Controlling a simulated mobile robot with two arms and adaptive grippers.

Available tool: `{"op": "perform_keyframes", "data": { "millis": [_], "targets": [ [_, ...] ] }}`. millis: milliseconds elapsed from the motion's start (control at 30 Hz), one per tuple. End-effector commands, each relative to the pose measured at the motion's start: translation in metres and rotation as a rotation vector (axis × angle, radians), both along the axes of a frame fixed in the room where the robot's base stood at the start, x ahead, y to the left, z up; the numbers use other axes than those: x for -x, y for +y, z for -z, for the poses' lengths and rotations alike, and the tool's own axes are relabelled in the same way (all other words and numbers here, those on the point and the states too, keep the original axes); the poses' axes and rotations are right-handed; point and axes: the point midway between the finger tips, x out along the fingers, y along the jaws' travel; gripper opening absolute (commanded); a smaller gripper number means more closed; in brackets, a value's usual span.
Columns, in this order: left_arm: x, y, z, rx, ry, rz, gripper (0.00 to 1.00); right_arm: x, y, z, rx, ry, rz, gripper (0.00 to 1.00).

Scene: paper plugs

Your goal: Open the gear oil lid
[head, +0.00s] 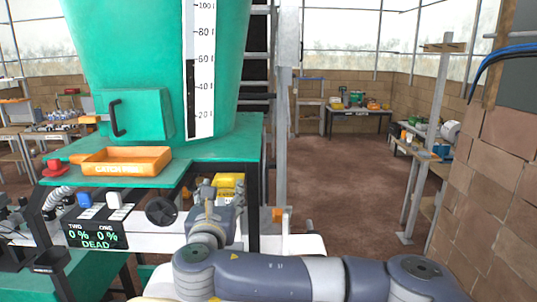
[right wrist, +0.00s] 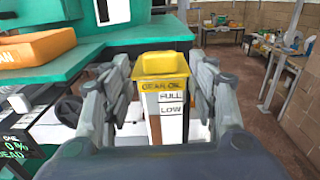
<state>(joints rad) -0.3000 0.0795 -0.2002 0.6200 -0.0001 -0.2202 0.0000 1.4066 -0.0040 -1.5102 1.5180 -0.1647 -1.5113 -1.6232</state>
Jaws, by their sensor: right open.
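The gear oil box (right wrist: 168,128) stands upright straight ahead in the right wrist view, marked GEAR OIL, FULL and LOW. Its yellow lid (right wrist: 161,64) is on top; I cannot tell whether it is fully closed. In the head view the yellow top (head: 231,183) shows partly behind my right gripper. My right gripper (head: 205,188) is open. In the right wrist view its fingers (right wrist: 160,76) appear on either side of the yellow top, with gaps; contact is not visible.
A green machine (head: 150,60) with an orange catch tray (head: 127,168) stands at left. A black handwheel (head: 161,210) and a display reading DEAD (head: 95,240) are below it. A grey post (head: 284,140) rises behind the box. Open floor (head: 340,190) lies to the right.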

Motion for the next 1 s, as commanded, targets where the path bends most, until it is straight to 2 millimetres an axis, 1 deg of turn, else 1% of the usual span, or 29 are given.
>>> {"op": "perform_keyframes", "data": {
  "millis": [267,1000],
  "targets": [
    [0.000,0.000,0.000,0.000,0.000,0.000,0.57,-0.002,0.000,0.000,0.000,0.000,0.000,0.53],
    [-0.001,0.000,0.004,0.000,-0.001,0.000,0.57,-0.039,-0.001,0.000,0.000,-0.001,0.003,0.53]
  ]
}}
